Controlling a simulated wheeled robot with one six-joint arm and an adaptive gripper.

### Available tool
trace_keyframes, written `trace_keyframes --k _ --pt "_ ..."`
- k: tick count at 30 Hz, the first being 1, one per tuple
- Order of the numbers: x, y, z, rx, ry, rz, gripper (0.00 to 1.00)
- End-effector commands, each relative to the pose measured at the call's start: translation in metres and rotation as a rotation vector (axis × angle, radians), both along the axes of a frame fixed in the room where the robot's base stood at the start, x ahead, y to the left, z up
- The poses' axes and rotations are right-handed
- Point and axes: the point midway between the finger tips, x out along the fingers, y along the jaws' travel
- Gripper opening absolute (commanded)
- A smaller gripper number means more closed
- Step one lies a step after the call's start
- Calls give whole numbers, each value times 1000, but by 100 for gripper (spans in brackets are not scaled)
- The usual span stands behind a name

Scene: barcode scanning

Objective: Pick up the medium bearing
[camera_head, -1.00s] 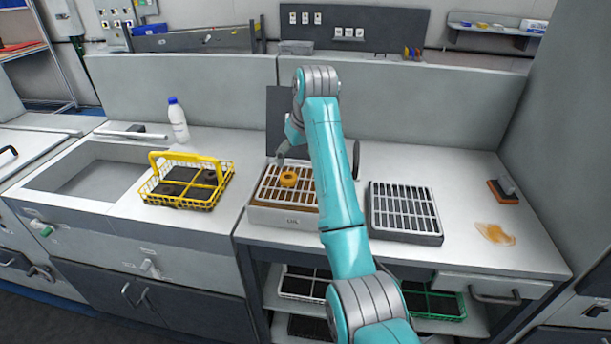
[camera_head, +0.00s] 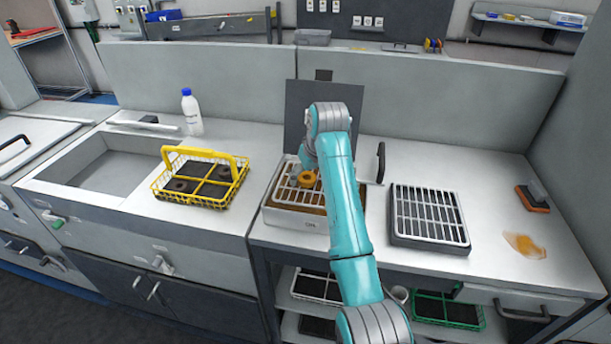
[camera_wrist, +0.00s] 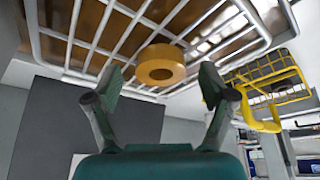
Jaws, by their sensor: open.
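An orange ring-shaped bearing (camera_head: 307,179) lies on the white wire grid of a light tray (camera_head: 296,222) with brown fluid under it. In the wrist view the bearing (camera_wrist: 161,65) shows its round hole, just ahead of my gripper (camera_wrist: 162,80). The two dark fingertips are wide apart, one on each side of the bearing in that picture, with nothing held. Whether they are level with it I cannot tell. In the head view my arm hides most of the gripper. Dark rings (camera_head: 180,185) sit in a yellow wire basket (camera_head: 205,199).
A dark upright panel (camera_head: 300,112) stands behind the tray. A second tray with a white grid (camera_head: 430,215) is to the right, empty. A white bottle (camera_head: 191,115), a brush (camera_head: 532,198) and an orange-brown spill (camera_head: 524,246) are on the counter. A sink (camera_head: 100,170) is at left.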

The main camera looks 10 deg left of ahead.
Motion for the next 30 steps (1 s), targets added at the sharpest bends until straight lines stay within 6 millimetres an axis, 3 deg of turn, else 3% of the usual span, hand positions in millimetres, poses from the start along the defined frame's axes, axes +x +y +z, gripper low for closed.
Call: trace_keyframes --k 6,14,23,30 --pt "0 0 0 0 -1 1 80" --pt "0 0 0 1 -1 0 15" --pt "0 0 3 1 -2 0 13" --pt "1 0 37 2 -5 1 13"
